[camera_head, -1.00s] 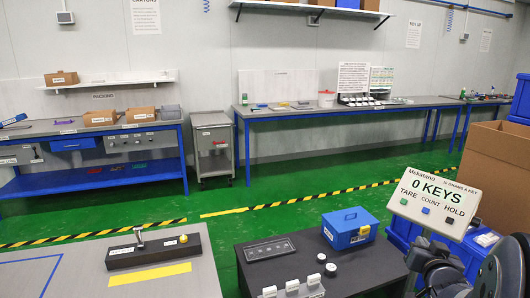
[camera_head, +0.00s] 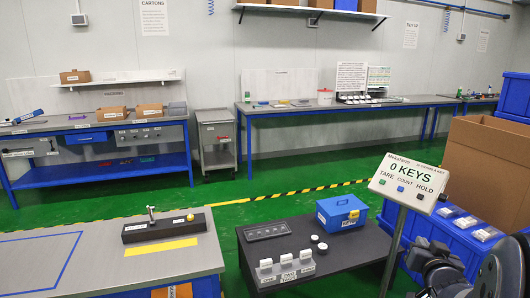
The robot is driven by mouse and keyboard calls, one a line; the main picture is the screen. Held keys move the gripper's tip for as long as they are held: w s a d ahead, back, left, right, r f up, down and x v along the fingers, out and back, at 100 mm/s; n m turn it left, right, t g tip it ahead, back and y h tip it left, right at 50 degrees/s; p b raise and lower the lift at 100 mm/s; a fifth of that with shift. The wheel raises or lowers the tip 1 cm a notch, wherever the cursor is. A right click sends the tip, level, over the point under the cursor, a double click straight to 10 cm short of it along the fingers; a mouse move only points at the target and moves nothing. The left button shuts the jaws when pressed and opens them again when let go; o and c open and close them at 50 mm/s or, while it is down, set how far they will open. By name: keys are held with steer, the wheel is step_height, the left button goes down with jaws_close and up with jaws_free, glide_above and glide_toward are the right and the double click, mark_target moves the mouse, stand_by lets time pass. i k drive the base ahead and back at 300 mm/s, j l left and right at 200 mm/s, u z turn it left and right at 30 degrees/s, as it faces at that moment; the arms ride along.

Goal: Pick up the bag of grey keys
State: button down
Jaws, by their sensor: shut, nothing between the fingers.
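No bag can be clearly made out as the bag of grey keys. Several small pale packets (camera_head: 466,222) lie on or in the blue crate (camera_head: 432,227) at the right, too small to tell their contents. A counting display (camera_head: 408,182) on a post reads "0 KEYS", with TARE, COUNT and HOLD buttons. Dark rounded links of my arm show at the lower right, in front of the crates. My gripper's fingers are not in view.
A dark table (camera_head: 352,255) holds a blue box (camera_head: 341,211), a flat panel, two round pieces and a rack of white-topped pieces (camera_head: 288,268). A grey bench (camera_head: 200,255) stands left. A large carton (camera_head: 485,160) stands right. Green floor (camera_head: 290,180) is clear behind.

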mark_target(485, 234)
steer(key=k+l, duration=0.6)
steer(key=l, duration=0.3)
steer(key=k+l, duration=0.1)
steer(key=l, duration=0.25)
steer(key=k+l, duration=0.1)
steer(key=l, duration=0.3)
steer(key=k+l, duration=0.1)
steer(key=l, duration=0.3)
steer(key=k+l, duration=0.1)
steer(key=l, duration=0.25)
steer(key=k+l+u, duration=0.1)
